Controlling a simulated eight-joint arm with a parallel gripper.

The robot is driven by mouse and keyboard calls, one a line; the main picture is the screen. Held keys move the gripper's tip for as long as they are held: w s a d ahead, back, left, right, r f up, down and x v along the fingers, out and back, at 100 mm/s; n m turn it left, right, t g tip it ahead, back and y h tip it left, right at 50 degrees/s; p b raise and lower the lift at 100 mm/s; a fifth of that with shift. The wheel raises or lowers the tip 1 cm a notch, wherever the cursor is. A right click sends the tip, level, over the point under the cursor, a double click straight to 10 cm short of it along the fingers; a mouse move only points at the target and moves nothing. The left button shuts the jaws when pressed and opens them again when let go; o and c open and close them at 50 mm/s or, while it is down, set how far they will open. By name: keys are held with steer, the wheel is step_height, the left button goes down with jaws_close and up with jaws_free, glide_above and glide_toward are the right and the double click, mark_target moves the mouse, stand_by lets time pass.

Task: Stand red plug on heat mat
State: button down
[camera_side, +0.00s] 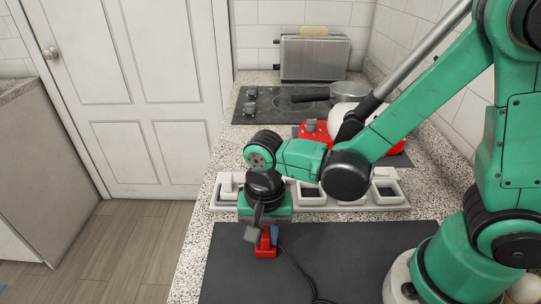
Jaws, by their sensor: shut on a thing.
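My gripper (264,236) points down over the left part of a dark grey mat (340,250), which looks like the heat mat. It is shut on the red plug (266,251), which shows below and between the fingers. The plug looks roughly upright, with its wider red part lowest. The fingers hide its upper part. I cannot tell whether its underside touches the mat. A thin black cord (298,268) runs from beside the plug towards the front of the mat.
A long white tray (228,203) with square compartments lies just behind the mat. Behind it are a red object (314,131), partly hidden by my arm, a black hob (262,103) with a pan (345,90), and a toaster (314,60).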

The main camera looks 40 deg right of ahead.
mark_target(265, 232)
steer(key=c, duration=0.7)
jaws_free()
step_height(265, 232, up, 12)
steer(key=d+n+t, duration=0.2)
steer(key=d+n, duration=0.1)
steer(key=d+n+t, duration=0.2)
steer(key=d+n, duration=0.1)
steer(key=d, duration=0.1)
steer(key=w+d+n+t, duration=0.1)
steer(key=d+n+t, duration=0.2)
steer(key=shift+d+f, duration=0.35)
